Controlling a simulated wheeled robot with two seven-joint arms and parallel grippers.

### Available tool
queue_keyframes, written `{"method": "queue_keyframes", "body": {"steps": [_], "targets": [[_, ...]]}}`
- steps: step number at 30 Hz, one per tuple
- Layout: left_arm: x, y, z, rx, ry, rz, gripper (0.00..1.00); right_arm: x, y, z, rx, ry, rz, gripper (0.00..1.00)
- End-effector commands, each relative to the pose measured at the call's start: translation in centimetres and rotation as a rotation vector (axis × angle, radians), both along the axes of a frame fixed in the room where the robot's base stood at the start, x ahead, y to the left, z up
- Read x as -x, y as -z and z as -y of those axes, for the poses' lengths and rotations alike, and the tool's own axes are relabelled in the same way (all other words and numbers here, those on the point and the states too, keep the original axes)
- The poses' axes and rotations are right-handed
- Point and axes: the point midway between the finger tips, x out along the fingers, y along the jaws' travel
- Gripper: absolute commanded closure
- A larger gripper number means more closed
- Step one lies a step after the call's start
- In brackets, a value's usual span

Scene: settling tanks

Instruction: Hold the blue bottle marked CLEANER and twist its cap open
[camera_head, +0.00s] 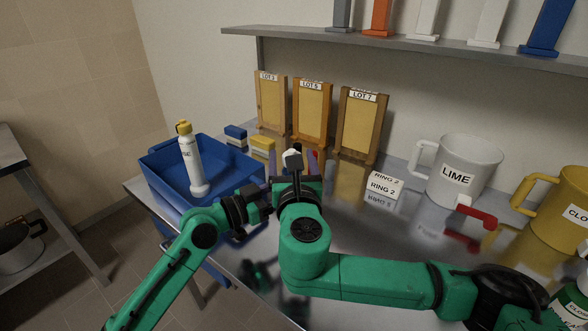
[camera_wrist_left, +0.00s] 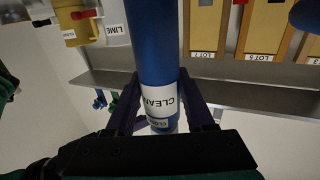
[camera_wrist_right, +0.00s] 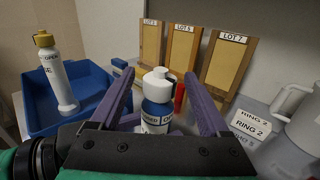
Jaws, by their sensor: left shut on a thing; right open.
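The blue bottle marked CLEANER (camera_wrist_left: 156,50) stands between the fingers of my left gripper (camera_wrist_left: 160,92), which is shut on it. Its white cap (camera_wrist_right: 158,83) and blue upper body (camera_wrist_right: 156,116) show in the right wrist view.
A blue crate (camera_head: 168,196) at the left holds a white bottle (camera_head: 192,165) with a yellow cap. Boards (camera_head: 312,112) with LOT labels stand behind. A RING 2 sign (camera_head: 383,186), a LIME jug (camera_head: 468,172) and a yellow jug (camera_head: 555,208) are on the right. A shelf (camera_head: 420,48) runs above.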

Motion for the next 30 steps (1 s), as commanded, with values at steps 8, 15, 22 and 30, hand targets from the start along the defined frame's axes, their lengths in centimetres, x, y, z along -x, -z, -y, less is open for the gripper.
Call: {"method": "queue_keyframes", "body": {"steps": [8,15,22,30], "targets": [[0.0,0.0,0.0,0.000,0.000,0.000,1.00,7.2,0.1,0.4,-0.002,-0.005,-0.003,0.20],[0.0,0.0,0.0,0.000,0.000,0.000,1.00,10.8,0.0,0.8,0.000,-0.001,-0.002,0.20],[0.0,0.0,0.0,-0.001,0.000,0.001,1.00,10.9,0.0,0.8,0.000,0.000,-0.001,0.20],[0.0,0.0,0.0,-0.001,0.000,0.001,0.11,10.9,0.0,0.8,0.000,0.000,-0.001,0.20]]}}
